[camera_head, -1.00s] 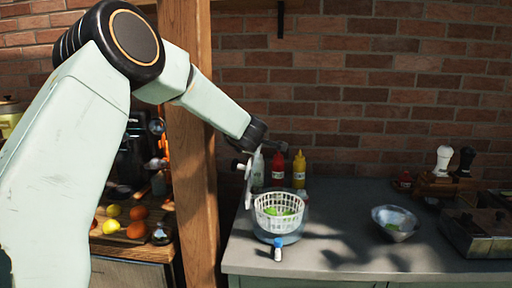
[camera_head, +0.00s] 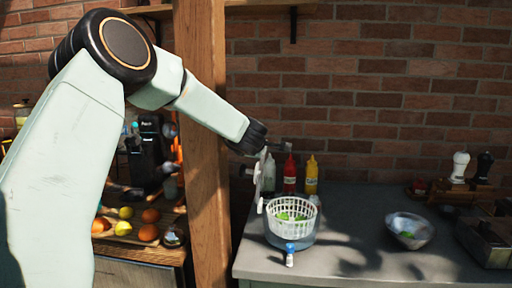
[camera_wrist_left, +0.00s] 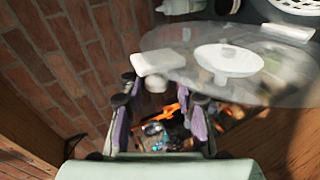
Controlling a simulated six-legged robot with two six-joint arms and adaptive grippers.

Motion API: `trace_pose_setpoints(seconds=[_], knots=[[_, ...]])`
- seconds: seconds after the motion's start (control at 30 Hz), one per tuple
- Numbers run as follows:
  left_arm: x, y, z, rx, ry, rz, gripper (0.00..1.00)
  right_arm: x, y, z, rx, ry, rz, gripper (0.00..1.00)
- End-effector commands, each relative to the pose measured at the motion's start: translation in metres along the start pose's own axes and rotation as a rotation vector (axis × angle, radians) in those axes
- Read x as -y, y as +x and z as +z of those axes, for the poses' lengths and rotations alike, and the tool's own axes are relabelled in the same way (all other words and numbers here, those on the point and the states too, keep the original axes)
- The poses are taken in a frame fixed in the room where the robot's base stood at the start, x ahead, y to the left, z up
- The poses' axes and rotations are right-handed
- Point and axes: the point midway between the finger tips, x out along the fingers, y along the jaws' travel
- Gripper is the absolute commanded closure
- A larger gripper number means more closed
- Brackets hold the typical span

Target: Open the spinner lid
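The spinner (camera_head: 268,231) stands on the grey counter, a clear bowl with a white basket (camera_head: 302,219) holding something green. Its clear lid (camera_head: 260,190) stands nearly upright at the bowl's left side, seen edge-on. In the left wrist view the lid (camera_wrist_left: 272,82) shows as a clear disc with a white centre, a white block and a small knob. My left gripper (camera_head: 258,155) is beside the lid's upper part. In the wrist view its fingers (camera_wrist_left: 162,92) are apart, with the knob in line with the gap and no clear contact. My right gripper is not in view.
A red bottle (camera_head: 290,174) and a yellow bottle (camera_head: 311,175) stand behind the spinner. A small blue-capped item (camera_head: 290,256) is in front. A glass bowl (camera_head: 408,230) is to the right, with free counter between. A wooden post (camera_head: 205,150) stands left.

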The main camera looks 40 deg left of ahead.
Motion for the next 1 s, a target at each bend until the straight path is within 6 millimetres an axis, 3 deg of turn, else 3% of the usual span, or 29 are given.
trace_pose_setpoints(seconds=[0.13,0.53,1.0], knots=[[-0.001,0.000,-0.002,-0.002,0.000,0.003,0.58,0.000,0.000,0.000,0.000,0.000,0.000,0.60],[-0.003,-0.008,-0.002,-0.002,-0.002,0.006,0.58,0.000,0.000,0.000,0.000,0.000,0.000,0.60],[-0.003,-0.089,-0.002,-0.001,-0.002,0.006,0.58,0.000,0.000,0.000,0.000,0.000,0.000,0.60]])
